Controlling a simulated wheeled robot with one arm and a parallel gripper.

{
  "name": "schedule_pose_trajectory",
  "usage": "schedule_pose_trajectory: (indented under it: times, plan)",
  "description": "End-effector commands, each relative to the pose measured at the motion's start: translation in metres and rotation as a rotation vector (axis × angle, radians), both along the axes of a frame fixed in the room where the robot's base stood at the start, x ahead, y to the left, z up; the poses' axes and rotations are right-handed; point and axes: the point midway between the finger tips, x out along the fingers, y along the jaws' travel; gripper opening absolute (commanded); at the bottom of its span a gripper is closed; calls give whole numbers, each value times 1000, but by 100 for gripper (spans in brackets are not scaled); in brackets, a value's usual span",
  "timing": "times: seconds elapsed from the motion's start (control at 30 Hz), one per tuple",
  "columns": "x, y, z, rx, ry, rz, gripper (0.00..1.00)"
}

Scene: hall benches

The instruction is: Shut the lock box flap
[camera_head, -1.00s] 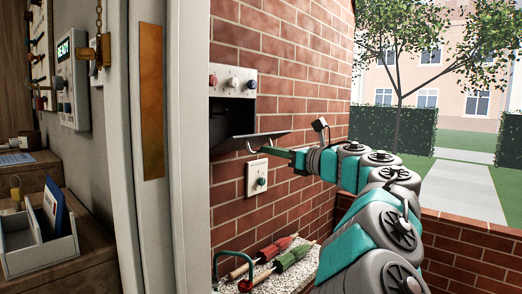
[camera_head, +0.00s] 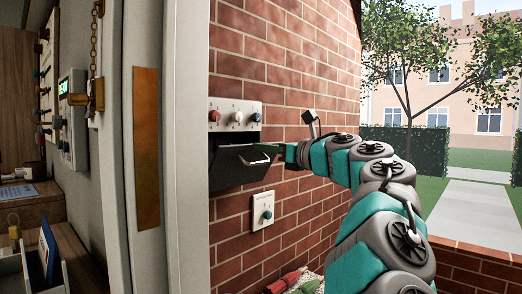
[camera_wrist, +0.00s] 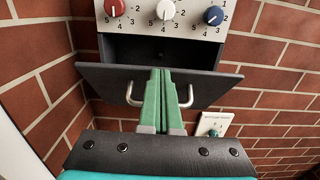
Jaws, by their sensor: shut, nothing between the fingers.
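The lock box (camera_head: 222,137) is a dark box set in the brick wall, under a light panel with knobs. Its dark flap (camera_head: 232,172) is tilted up and partly open; in the wrist view the flap (camera_wrist: 105,80) leaves a dark gap below the panel. A bent metal handle (camera_wrist: 134,95) is on the flap, partly hidden behind the fingers. My gripper (camera_head: 268,151) is shut and empty at the flap's right side. In the wrist view the green fingertips (camera_wrist: 161,74) lie over the flap's middle, between the handle's ends. I cannot tell whether they touch it.
The knob panel (camera_wrist: 165,17) with red, white and blue knobs is just above the flap. A small switch plate (camera_head: 263,211) is on the wall below. A door frame (camera_head: 178,150) stands close on the left. The right side is open outdoors.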

Motion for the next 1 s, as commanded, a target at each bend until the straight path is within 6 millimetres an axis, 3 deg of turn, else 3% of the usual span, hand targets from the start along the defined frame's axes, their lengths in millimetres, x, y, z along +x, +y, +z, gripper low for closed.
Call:
schedule_pose_trajectory:
  times: [1.0]
  plan:
    - [7, 8, 8, -1, 2, -1, 0]
